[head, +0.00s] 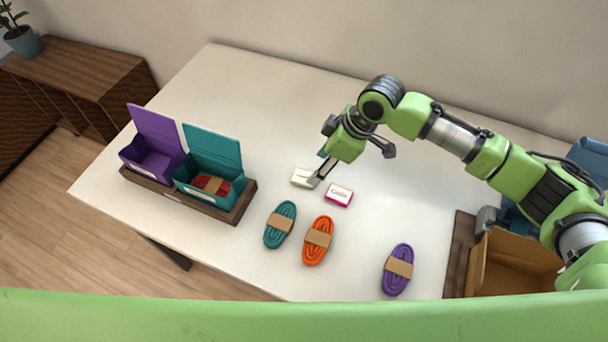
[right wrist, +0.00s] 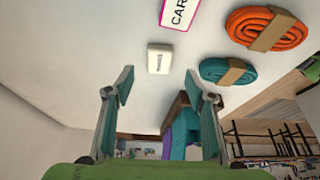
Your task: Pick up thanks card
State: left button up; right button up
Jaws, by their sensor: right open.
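A small cream-white card (head: 305,178) lies on the table near the middle. It carries a small dark label in the right wrist view (right wrist: 159,59), too small to read for sure. A pink-edged white card (head: 339,195) lies just to its right; its visible lettering in the right wrist view (right wrist: 179,12) begins "CAR". My right gripper (head: 321,168) is open and empty, right by the cream card. In the right wrist view the two fingers (right wrist: 158,88) stand apart, with the cream card beyond the gap between them. My left gripper is out of view.
Teal (head: 280,225), orange (head: 318,241) and purple (head: 398,270) cord bundles lie in front. Open purple (head: 150,160) and teal (head: 212,190) boxes stand on a wooden tray (head: 240,211) at left; the teal one holds a red bundle. A cardboard box (head: 510,262) is at right.

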aim_at(305, 177)
jog(key=shift+w+a+f, duration=0.1)
jog(key=shift+a+f, duration=0.1)
jog(key=shift+f, duration=0.35)
jog(key=shift+w+a+f, duration=0.1)
jog(key=shift+a+f, duration=0.15)
jog(key=shift+f, duration=0.2)
jog(key=p+x, duration=0.1)
jog(key=x, duration=0.2)
jog(key=shift+a+f, duration=0.15)
jog(key=shift+a, duration=0.15)
jog(key=shift+w+a+f+p, duration=0.1)
jog(key=shift+a+f+p, duration=0.15)
jog(key=shift+f, duration=0.3)
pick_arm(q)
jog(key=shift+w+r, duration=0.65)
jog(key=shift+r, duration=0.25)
pick_arm(e)
jog(key=shift+d, duration=0.1)
jog(key=c, duration=0.9)
